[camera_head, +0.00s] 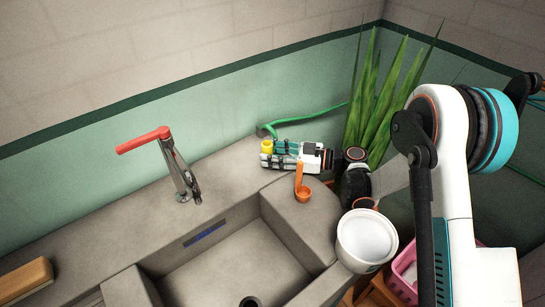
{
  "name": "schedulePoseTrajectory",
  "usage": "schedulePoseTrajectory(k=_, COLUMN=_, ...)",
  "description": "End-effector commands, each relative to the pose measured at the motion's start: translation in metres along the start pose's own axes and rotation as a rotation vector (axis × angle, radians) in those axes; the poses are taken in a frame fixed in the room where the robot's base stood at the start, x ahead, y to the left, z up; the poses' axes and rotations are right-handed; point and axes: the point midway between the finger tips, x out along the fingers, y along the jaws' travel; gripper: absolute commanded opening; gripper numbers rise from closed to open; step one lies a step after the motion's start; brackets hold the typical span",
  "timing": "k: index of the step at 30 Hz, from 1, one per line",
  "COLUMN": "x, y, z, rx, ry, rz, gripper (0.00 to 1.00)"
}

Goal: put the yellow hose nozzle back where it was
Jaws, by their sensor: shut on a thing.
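The yellow hose nozzle (267,146) is at the far right part of the grey counter, between the fingers of my gripper (267,154). My gripper reaches in from the right and is shut on the nozzle. Its fingers hide part of the nozzle, and I cannot tell whether the nozzle touches the counter. A green hose (311,116) runs along the wall just behind my gripper. Its left end lies at a small grey-green piece near the wall. I cannot tell whether the nozzle is joined to the hose.
An orange scoop (303,193) stands just in front of my gripper. A red-handled tap (180,168) stands left, behind the sink (225,272). A white pot (367,241), a pink basket (405,268) and a tall plant (375,90) are right. A tan block (24,279) lies far left. The counter between tap and gripper is clear.

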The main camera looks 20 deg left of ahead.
Motion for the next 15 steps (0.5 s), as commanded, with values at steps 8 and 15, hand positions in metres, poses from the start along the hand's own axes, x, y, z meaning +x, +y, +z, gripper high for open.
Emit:
schedulePoseTrajectory(k=8, x=0.0002, y=-0.0002, z=0.0026, rx=0.000, ry=0.000, rz=0.000, gripper=0.17)
schedulePoseTrajectory(k=15, x=0.0010, y=-0.0003, z=0.0098, rx=0.000, ry=0.000, rz=0.000, gripper=0.17)
